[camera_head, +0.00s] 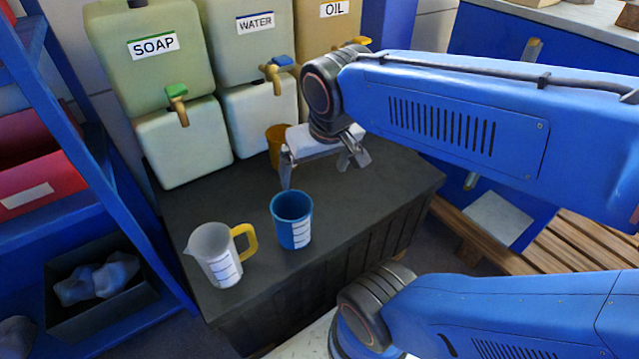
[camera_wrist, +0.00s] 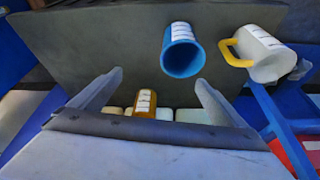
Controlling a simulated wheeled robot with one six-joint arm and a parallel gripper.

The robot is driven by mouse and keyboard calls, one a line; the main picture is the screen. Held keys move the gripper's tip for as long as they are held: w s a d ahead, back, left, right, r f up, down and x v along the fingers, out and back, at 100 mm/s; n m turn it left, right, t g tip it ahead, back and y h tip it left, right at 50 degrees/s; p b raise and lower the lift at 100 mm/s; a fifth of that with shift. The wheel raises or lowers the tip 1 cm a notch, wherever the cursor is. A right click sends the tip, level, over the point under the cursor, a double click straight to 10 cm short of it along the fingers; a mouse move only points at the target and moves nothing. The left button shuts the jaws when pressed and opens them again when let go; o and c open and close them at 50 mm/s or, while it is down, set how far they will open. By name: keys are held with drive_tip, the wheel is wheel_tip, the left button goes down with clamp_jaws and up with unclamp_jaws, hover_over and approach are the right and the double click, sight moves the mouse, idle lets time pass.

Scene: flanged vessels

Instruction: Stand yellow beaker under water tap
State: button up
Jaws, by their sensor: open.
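The yellow beaker (camera_head: 276,138) is amber and stands on the dark bench close in front of the tanks. My gripper hides its right side in the head view. It appears below the water tap (camera_head: 279,66), which has a blue handle; whether it is exactly under the spout I cannot tell. In the wrist view the yellow beaker (camera_wrist: 145,106) shows between the fingers, with its white label facing up in the picture. My gripper (camera_head: 318,172) is open and empty, pointing down over the bench beside the beaker. Its fingers (camera_wrist: 158,78) appear apart from the beaker.
A blue beaker (camera_head: 291,222) and a clear jug with a yellow handle (camera_head: 216,255) stand on the bench front. The soap tap (camera_head: 177,103) is left, the oil tap (camera_head: 359,42) right. The bench's right end is clear. Blue shelving (camera_head: 100,170) borders the left.

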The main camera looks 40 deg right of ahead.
drive_tip(key=s, duration=0.1)
drive_tip(key=s+n, duration=0.1)
drive_tip(key=s+a+n, duration=0.1)
drive_tip(key=shift+s+a+f+t+y, duration=0.1)
drive_tip(key=shift+s+f+t+y, duration=0.05)
drive_tip(key=shift+f+t+y, duration=0.2)
